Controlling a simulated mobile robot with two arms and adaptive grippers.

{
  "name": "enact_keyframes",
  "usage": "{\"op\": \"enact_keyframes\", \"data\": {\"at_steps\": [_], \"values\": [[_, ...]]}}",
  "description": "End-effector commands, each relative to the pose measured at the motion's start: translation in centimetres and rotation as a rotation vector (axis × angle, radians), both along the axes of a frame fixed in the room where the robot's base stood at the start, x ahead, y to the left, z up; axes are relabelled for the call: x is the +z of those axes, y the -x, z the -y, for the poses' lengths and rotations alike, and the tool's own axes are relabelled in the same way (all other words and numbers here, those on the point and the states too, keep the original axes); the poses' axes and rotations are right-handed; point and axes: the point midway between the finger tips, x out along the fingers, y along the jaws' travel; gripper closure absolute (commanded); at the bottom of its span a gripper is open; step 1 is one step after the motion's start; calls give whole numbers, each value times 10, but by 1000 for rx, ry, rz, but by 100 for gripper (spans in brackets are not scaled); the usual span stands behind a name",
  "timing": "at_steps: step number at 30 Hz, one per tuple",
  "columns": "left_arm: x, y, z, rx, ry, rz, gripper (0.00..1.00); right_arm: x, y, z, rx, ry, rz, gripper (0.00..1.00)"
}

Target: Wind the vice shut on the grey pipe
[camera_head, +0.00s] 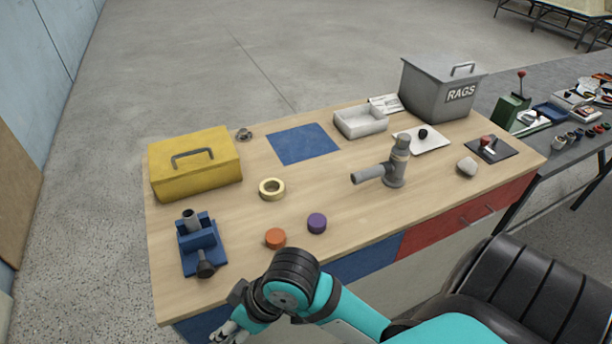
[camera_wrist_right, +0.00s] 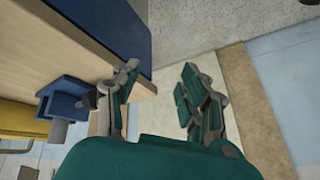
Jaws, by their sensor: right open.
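The blue vice (camera_head: 203,247) stands at the left front of the bench. A short grey pipe (camera_head: 190,220) stands upright between its jaws; whether the jaws touch it I cannot tell. The vice's dark handle (camera_head: 206,268) points to the front edge. In the right wrist view the vice (camera_wrist_right: 68,93), its handle (camera_wrist_right: 89,98) and the pipe (camera_wrist_right: 57,131) show left of the fingers. My right gripper (camera_head: 228,335) is low at the bench's front edge, right of the vice, partly cut off. In the wrist view the gripper (camera_wrist_right: 160,82) is open and empty. My left gripper is out of view.
On the wooden bench (camera_head: 240,275) are a yellow toolbox (camera_head: 194,164), a tape roll (camera_head: 271,189), orange (camera_head: 275,238) and purple (camera_head: 317,222) caps, a grey fitting (camera_head: 394,168), and a rags bin (camera_head: 440,88). The bench's front edge lies close to my right gripper.

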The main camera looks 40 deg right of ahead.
Motion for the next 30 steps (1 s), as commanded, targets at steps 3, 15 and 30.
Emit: {"op": "enact_keyframes", "data": {"at_steps": [3,15,30], "values": [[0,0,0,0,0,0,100,-17,8,17,-68,27,-22,57],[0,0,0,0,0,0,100,-71,33,70,-236,148,-80,57],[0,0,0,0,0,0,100,-158,57,110,-322,268,-147,57]]}}
